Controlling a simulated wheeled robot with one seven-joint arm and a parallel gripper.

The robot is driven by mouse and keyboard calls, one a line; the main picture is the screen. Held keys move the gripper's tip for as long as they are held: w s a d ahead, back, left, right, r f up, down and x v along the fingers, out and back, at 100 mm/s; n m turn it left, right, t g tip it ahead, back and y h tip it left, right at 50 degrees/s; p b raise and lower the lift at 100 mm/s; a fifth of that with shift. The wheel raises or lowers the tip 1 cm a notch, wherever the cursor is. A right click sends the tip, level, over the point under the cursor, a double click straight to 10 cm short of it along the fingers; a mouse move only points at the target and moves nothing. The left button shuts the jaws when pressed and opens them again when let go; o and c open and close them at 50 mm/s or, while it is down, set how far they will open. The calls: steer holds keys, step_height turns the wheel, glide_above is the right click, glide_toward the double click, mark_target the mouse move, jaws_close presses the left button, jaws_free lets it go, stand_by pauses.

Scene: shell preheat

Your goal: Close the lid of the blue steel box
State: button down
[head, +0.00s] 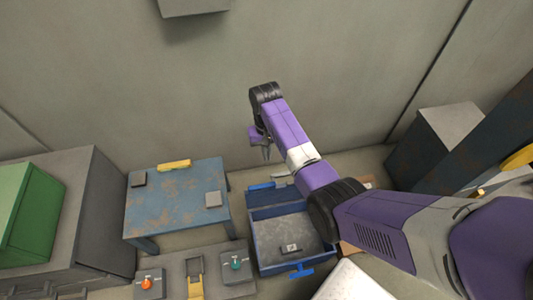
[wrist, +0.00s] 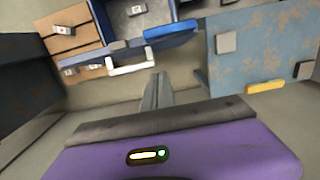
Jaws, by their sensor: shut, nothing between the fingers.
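The blue steel box (head: 262,247) stands open on the floor in the middle of the head view, with its grey inside showing. The lid (head: 262,186) appears raised at the box's far side, seen nearly edge-on and partly hidden by my arm. In the wrist view the lid (wrist: 171,32) shows as a blue strip, with a pale bar handle (wrist: 130,67) beside it. My gripper (head: 266,152) is shut and empty, above and beyond the lid near the back wall. Its fingers (wrist: 156,92) point toward the lid side and appear apart from it.
A worn blue table (head: 175,215) with a yellow item (head: 174,165) and small grey blocks stands left of the box. A panel with an orange knob (head: 146,284) and a teal knob (head: 235,264) is in front.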

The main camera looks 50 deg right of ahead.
steer(key=shift+s+a+f, duration=0.4)
steer(key=shift+s+f, duration=0.2)
steer(key=shift+f, duration=0.6)
steer(key=shift+s+a+f, duration=0.35)
steer(key=shift+s+f, duration=0.3)
steer(key=shift+f, duration=0.5)
steer(key=shift+s+a+f, duration=0.4)
steer(key=shift+s+f, duration=0.2)
steer(key=shift+f, duration=0.6)
steer(key=shift+a, duration=0.1)
